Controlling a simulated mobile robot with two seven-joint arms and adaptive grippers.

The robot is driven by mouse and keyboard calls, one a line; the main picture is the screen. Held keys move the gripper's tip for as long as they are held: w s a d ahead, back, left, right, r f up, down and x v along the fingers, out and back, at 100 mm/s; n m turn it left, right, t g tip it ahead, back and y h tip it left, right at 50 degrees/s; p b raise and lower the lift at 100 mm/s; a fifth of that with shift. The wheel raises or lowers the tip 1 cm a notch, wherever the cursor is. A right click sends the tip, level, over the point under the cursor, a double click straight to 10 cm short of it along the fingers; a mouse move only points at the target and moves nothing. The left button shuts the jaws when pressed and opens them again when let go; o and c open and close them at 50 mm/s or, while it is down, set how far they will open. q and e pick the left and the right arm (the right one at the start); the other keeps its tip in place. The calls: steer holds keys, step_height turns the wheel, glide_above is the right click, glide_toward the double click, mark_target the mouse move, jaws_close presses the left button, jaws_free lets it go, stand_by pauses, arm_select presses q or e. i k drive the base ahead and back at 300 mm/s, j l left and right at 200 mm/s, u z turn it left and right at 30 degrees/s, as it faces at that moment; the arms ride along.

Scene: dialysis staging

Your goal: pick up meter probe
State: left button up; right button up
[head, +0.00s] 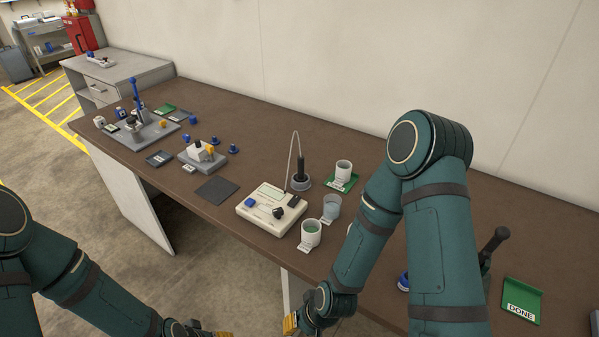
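The meter probe (301,167) is black and stands upright in a round grey holder (301,184) near the middle of the table. A thin pale cable (295,150) arcs above it and runs down to the cream meter (266,209), which has a small screen, a blue button and a black knob. My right gripper (296,323) is low at the bottom edge, in front of the table and well apart from the probe. My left gripper (200,333) is mostly cut off at the bottom edge. The opening of both grippers cannot be made out.
White cups (311,234) and a clear cup (331,207) stand right of the meter, one on a green tray (341,181). A dark mat (215,189) lies left. Grey fixtures (201,157) stand farther left. A green DONE tray (522,300) is at right. My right arm hides some of the table.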

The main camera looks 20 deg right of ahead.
mark_target(301, 178)
steer(key=z, duration=0.45)
steer(key=j+z, duration=0.15)
steer(key=z, duration=0.35)
steer(key=i+j+z, duration=0.1)
steer(key=z, duration=0.35)
steer(key=j+z, duration=0.15)
steer(key=z, duration=0.35)
steer(key=j+z, duration=0.4)
steer(key=k+j+z, duration=0.2)
steer(key=j+z, duration=0.25)
steer(key=k+j+z, duration=0.2)
steer(key=j, duration=0.2)
steer(key=k+j+z, duration=0.25)
steer(key=k+j, duration=0.05)
steer(key=j, duration=0.1)
